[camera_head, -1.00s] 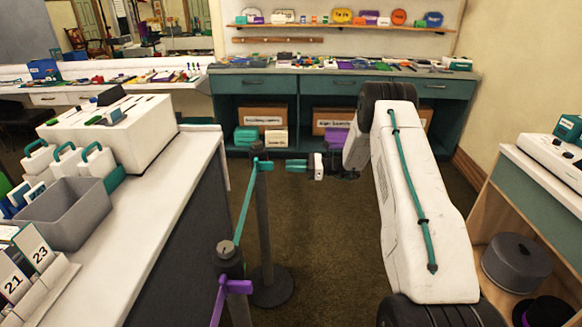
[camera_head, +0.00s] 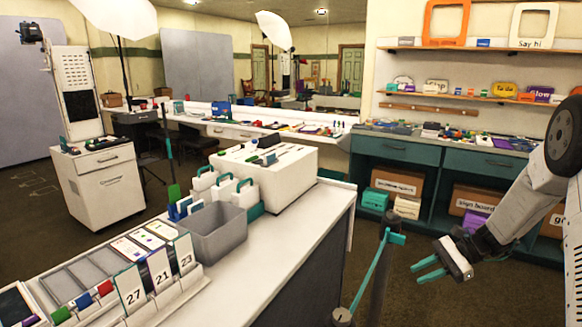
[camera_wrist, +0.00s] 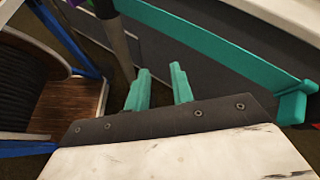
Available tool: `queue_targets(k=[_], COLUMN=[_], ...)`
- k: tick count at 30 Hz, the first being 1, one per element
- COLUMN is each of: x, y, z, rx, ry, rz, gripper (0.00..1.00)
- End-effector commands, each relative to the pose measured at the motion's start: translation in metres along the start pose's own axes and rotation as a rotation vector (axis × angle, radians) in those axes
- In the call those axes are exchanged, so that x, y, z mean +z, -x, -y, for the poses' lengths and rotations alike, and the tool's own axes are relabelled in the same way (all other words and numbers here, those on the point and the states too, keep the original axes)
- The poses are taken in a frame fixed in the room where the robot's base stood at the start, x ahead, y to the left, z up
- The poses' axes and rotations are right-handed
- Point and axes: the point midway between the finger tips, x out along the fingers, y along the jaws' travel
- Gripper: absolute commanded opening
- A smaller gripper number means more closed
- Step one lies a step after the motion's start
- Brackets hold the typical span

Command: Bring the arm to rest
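My gripper (camera_head: 428,269) is at the right of the head view, at the end of my arm. Its two teal fingers are apart, with nothing between them. The wrist view also shows the gripper (camera_wrist: 158,88) with both fingers spread and empty. It hangs over the floor, to the right of a stanchion post (camera_head: 380,275) with a teal belt (camera_head: 372,268). In the wrist view the teal belt (camera_wrist: 225,55) runs beyond the fingers; I cannot tell how close it is.
A white counter (camera_head: 265,245) with a grey bin (camera_head: 215,232), number cards (camera_head: 158,268) and a white box (camera_head: 290,180) stands left of my arm. Teal cabinets (camera_head: 400,150) line the back wall. A white wheeled cabinet (camera_head: 105,185) stands far left. Brown floor (camera_head: 440,300) shows under my gripper.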

Motion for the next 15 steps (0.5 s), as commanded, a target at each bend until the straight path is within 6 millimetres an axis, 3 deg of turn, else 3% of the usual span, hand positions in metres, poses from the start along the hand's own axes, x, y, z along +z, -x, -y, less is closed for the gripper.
queue_targets(k=[1, 6, 15], x=[0.024, 0.083, 0.170], y=[0.000, 0.001, 0.007], z=[-0.009, -0.045, -0.114], rx=[0.054, 0.228, 0.502], ry=[0.054, 0.221, 0.510], rz=[-0.032, -0.132, -0.298], gripper=[0.24, 0.24, 0.24])
